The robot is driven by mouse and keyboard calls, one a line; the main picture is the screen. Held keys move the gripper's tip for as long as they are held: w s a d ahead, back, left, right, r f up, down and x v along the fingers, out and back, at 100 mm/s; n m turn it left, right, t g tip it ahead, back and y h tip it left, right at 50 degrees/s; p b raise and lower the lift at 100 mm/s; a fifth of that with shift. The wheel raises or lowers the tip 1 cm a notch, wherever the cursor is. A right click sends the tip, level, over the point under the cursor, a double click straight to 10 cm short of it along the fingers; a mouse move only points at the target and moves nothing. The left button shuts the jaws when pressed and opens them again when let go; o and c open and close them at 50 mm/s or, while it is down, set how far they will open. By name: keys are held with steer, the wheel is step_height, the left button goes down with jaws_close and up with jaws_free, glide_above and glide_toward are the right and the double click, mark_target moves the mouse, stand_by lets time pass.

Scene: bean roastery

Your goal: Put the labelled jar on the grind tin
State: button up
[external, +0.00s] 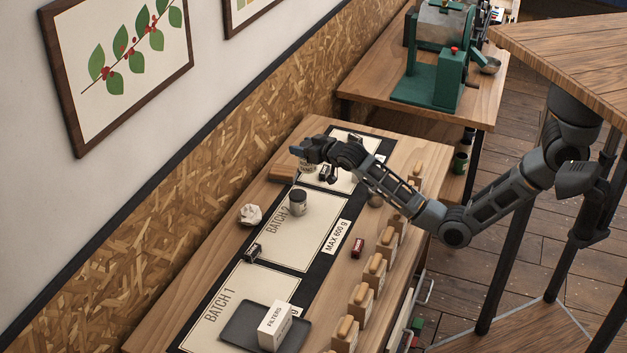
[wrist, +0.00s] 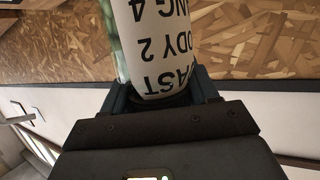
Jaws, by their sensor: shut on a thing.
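My gripper (wrist: 162,92) is shut on the labelled jar (wrist: 168,42), which has a white label with upside-down black print and a pale green edge at its left. In the external view my gripper (external: 300,151) is over the far end of the bench, with the jar (external: 307,166) partly hidden under it. A small round tin (external: 298,204) with a dark top and pale band, which looks like the grind tin, stands upright in the BATCH 2 area, nearer the camera than my gripper and apart from it.
A crumpled pale bag (external: 250,214) lies left of the tin. A wooden block (external: 283,173) is near my gripper. A FILTERS box (external: 275,326) stands on a dark tray (external: 240,327) at BATCH 1. Several cork-topped containers line the right edge, near a small red item (external: 357,247).

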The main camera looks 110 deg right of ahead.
steer(key=shift+w+a+f+p, duration=0.2)
steer(key=shift+w+a+f, duration=0.15)
steer(key=shift+w+f, duration=0.6)
steer(key=shift+w+a+f+p, duration=0.2)
steer(key=shift+w+a+f, duration=0.3)
steer(key=shift+f, duration=0.8)
steer(key=shift+w+a+f+p, duration=0.25)
steer(key=shift+w+f, duration=0.55)
steer(key=shift+f, duration=0.35)
steer(key=shift+f, duration=0.15)
steer(key=o, duration=1.2)
